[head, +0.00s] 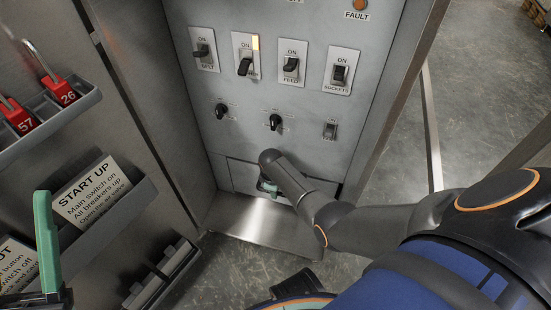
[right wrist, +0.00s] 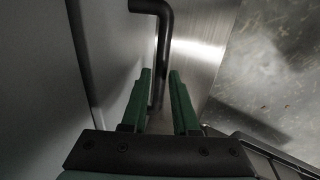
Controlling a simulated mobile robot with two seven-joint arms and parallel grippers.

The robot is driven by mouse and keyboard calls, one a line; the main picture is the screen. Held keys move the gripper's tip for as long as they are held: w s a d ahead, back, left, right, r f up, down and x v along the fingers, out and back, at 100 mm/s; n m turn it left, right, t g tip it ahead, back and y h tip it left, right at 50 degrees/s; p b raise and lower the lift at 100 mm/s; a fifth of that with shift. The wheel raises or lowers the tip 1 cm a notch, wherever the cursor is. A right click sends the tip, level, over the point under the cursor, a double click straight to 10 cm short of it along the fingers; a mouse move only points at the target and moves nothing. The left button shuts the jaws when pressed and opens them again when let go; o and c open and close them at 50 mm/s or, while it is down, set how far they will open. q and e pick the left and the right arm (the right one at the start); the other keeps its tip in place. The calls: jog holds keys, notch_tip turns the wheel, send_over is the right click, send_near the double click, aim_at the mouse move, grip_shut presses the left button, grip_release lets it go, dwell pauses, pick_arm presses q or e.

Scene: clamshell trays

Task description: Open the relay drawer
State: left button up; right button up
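The relay drawer (head: 243,178) is a grey front low on the cabinet in the head view. It looks flush with the panel, though my right arm hides part of it. My right gripper (head: 268,186) is at the drawer front, mostly hidden behind its own wrist. In the right wrist view, a black bar handle (right wrist: 164,45) runs down between the two green fingers of this gripper (right wrist: 160,72). The fingers stand apart, with a narrow gap beside the bar. My left gripper (head: 46,240) shows one green finger at the lower left, away from the drawer.
Switches (head: 246,66) and dark knobs (head: 274,122) sit on the panel above the drawer. At left are a rack (head: 75,108) with red padlocks and a holder (head: 125,205) with instruction cards. A metal ledge (head: 250,222) lies below the drawer. Open floor (head: 480,85) is at right.

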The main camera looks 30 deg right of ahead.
grip_shut()
dwell(1.0)
